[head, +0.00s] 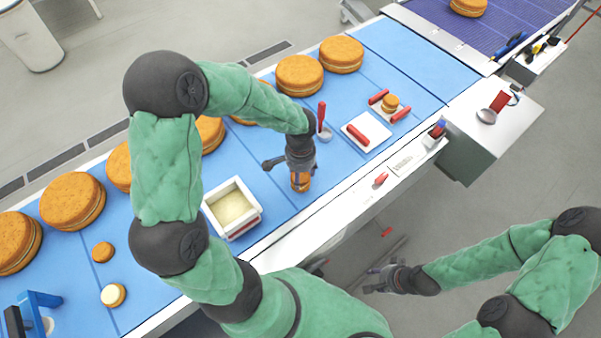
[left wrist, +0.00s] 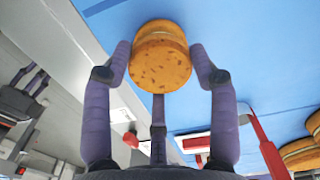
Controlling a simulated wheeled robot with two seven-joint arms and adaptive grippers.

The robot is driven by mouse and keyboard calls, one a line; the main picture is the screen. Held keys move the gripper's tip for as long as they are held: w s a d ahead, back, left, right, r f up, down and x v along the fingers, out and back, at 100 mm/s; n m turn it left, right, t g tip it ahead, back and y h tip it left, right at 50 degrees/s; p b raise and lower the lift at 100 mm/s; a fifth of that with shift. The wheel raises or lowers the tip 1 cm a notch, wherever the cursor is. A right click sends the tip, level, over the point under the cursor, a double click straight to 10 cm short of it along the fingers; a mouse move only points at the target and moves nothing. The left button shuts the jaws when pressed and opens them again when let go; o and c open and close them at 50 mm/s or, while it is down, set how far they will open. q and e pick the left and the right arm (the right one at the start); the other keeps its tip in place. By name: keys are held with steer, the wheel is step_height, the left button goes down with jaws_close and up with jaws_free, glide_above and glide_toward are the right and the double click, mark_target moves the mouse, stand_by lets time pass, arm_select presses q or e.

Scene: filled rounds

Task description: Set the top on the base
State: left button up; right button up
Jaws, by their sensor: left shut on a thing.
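My left gripper (head: 300,172) is shut on a small orange-brown round top (head: 301,185), low over the blue belt near its front edge. In the left wrist view the gripper's fingers (left wrist: 160,75) sit either side of the speckled top (left wrist: 160,68). A paler line and another brown layer (left wrist: 160,27) show beyond it, perhaps the base; I cannot tell whether they touch. A small round with pale cream (head: 111,295) and a plain small round (head: 103,252) lie on the belt at the lower left. My right gripper (head: 378,279) is open and empty, off the belt.
A white tub of cream (head: 233,204) stands left of my left gripper. A red-handled spoon (head: 321,117) and white trays (head: 381,127) with red-handled tools are on the right. Large filled rounds (head: 299,75) line the back of the belt (head: 355,85).

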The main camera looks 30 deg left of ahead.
arm_select(q)
steer(key=shift+f+b, duration=0.3)
steer(key=shift+f, duration=0.05)
stand_by(0.3)
steer(key=o, duration=0.9)
steer(key=shift+c, duration=0.2)
steer(key=shift+o, duration=0.3)
steer(key=shift+o, duration=1)
steer(key=shift+r, duration=0.15)
steer(key=shift+r+p, duration=2.7)
steer(key=shift+r, duration=0.7)
steer(key=shift+f, duration=0.1)
